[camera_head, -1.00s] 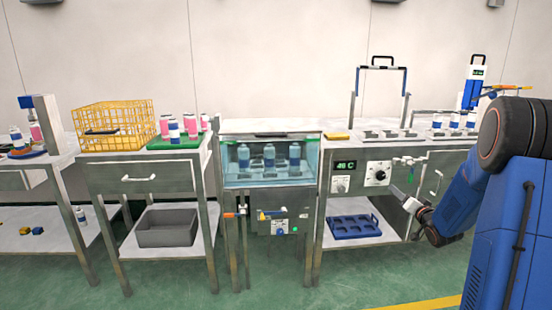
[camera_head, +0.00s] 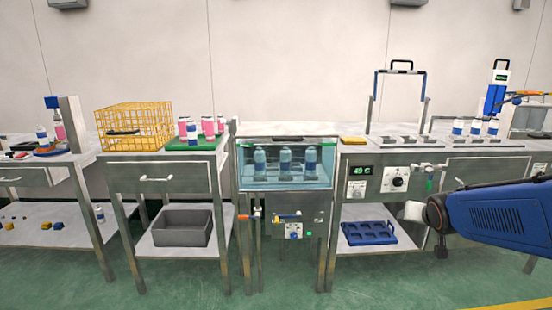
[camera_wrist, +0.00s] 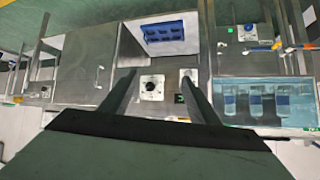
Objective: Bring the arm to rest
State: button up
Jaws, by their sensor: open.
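My gripper (camera_wrist: 158,95) shows in the wrist view with its two fingers apart and nothing between them. Beyond the fingers is the front panel of the heated bench, with a round black dial (camera_wrist: 152,88). In the head view my blue arm reaches in from the right edge, in front of the benches. Its dark wrist joint is low, near the panel with the dial (camera_head: 397,183). The fingers cannot be made out in the head view. My gripper touches nothing that I can see.
A yellow wire basket (camera_head: 140,122) and a grey bin (camera_head: 181,227) are further left. The green floor in front is clear.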

jog(key=s+a+f+n+g+y, duration=0.1)
jog(key=s+a, duration=0.3)
jog(key=s, duration=0.5)
jog(key=s+a+f+n+g+y, duration=0.1)
jog(key=s+a, duration=0.3)
jog(key=s, duration=0.6)
jog(key=s+a+f+n+g, duration=0.2)
jog(key=s+a+g, duration=0.1)
jog(key=s, duration=0.6)
jog(key=shift+s+a+y, duration=0.4)
jog(key=shift+a, duration=0.15)
